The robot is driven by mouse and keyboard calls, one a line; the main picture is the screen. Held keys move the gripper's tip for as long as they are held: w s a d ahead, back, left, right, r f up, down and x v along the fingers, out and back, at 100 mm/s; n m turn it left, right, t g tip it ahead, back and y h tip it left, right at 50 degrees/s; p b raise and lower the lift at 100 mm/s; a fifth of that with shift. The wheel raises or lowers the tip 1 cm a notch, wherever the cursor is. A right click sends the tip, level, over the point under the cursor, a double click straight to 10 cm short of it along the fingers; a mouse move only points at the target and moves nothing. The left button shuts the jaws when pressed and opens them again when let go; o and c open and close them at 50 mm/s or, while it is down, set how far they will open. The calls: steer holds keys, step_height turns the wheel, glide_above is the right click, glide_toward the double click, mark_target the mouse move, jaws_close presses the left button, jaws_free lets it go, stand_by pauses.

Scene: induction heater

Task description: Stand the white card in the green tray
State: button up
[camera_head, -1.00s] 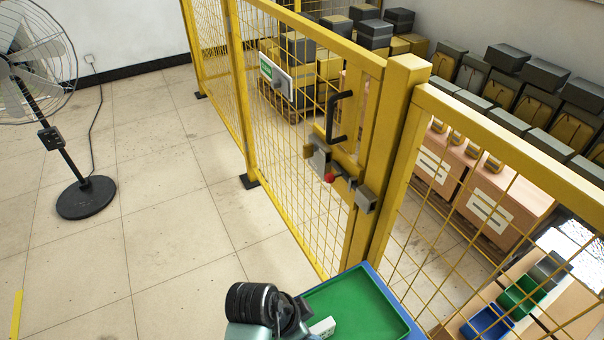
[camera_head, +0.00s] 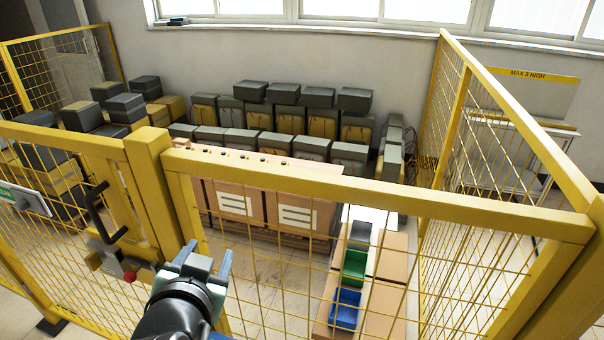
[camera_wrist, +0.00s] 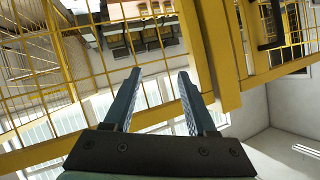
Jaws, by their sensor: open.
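My gripper (camera_head: 207,257) is in the lower left of the head view, in front of the yellow fence, with its fingers pointing up and away. In the wrist view my gripper (camera_wrist: 160,76) is open, with nothing between its two fingers. I cannot make out the white card in either current view. The broad green tray from the earlier head frame is out of view. A small green bin (camera_head: 355,266) stands behind the fence at lower right; I cannot tell whether it bears on the task.
The yellow mesh fence (camera_head: 385,196) crosses close in front of me. Its gate latch with a red knob (camera_head: 130,277) is left of my gripper. Behind it are a blue bin (camera_head: 345,308), cardboard boxes (camera_head: 290,208) and dark stacked cases (camera_head: 300,145).

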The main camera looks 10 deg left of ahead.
steer(key=w+d+r+t, duration=0.1)
steer(key=d+r+t, duration=0.4)
steer(key=r, duration=0.7)
steer(key=w+d+r+t, duration=0.1)
steer(key=d+r+t, duration=0.2)
steer(key=d+r, duration=0.75)
steer(key=s+d+r+t+h, duration=0.2)
steer(key=s+r, duration=0.3)
steer(key=r, duration=0.3)
steer(key=s+d+r+t+h, duration=0.2)
steer(key=s+d+r+t, duration=0.2)
steer(key=r, duration=0.4)
steer(key=shift+s+d+r+n+t, duration=0.3)
steer(key=shift+s+r+t, duration=0.1)
steer(key=shift+s, duration=0.1)
